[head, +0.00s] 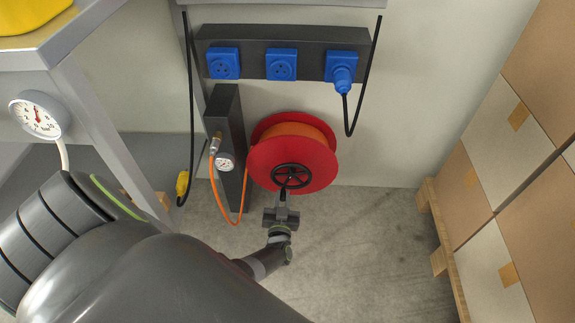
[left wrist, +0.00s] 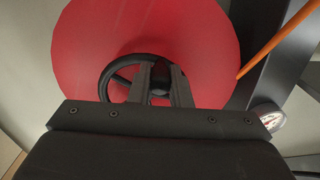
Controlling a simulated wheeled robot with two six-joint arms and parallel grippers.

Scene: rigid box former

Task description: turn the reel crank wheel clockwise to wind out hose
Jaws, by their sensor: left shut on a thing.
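The red hose reel (head: 318,155) with orange hose (head: 296,130) wound on it is at the wall in the head view. Its black crank wheel (head: 291,168) sits on the front of the red disc. My left gripper (head: 283,193) is at the wheel's lower rim. In the left wrist view the fingers of my left gripper (left wrist: 160,85) are shut on a part of the crank wheel (left wrist: 118,78), with the red disc (left wrist: 85,40) behind it. The fingers hide part of the wheel. My right gripper is not in view.
Orange hose runs from a valve with a small gauge (head: 225,163) on a dark post (head: 229,115) left of the reel. Blue sockets (head: 281,65) with a plugged cable are above. Stacked boxes (head: 495,180) on a pallet stand right; a grey bench frame (head: 92,115) stands left.

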